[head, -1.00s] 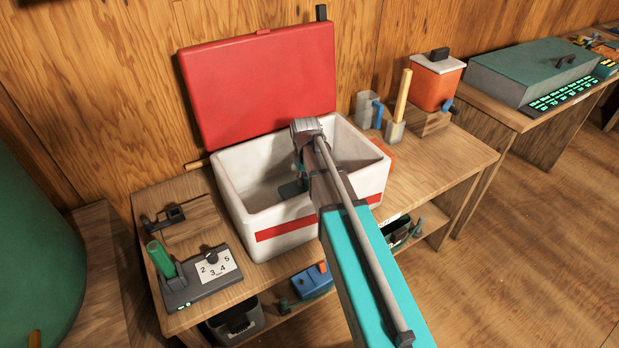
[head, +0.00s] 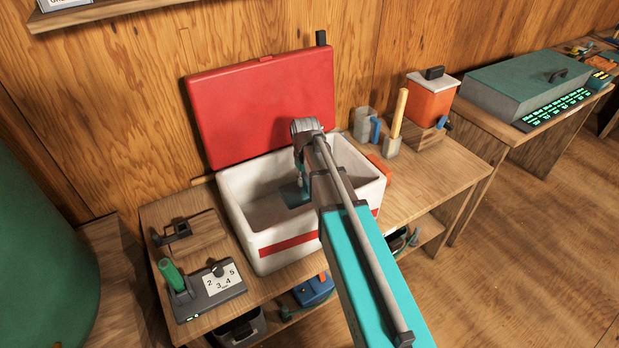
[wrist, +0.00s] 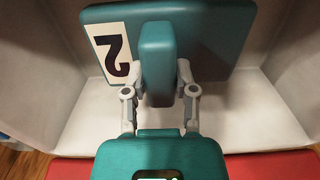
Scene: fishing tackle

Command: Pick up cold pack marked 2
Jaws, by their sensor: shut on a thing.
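The cold pack marked 2 (wrist: 215,45) is a flat teal slab with a white label bearing an upside-down black 2 in the wrist view. A raised teal block stands on its middle. My gripper (wrist: 158,88) is shut on this block, with a grey finger on each side. In the head view, part of the teal pack (head: 295,196) shows inside the white cooler (head: 258,218), below my gripper (head: 299,180). My arm hides much of the cooler's right side and part of the pack.
The cooler's red lid (head: 262,105) stands open behind it. A number panel (head: 222,280) with a green handle sits at the left. A grey holder, a wooden-handled tool (head: 397,122) and an orange container (head: 430,98) stand to the right.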

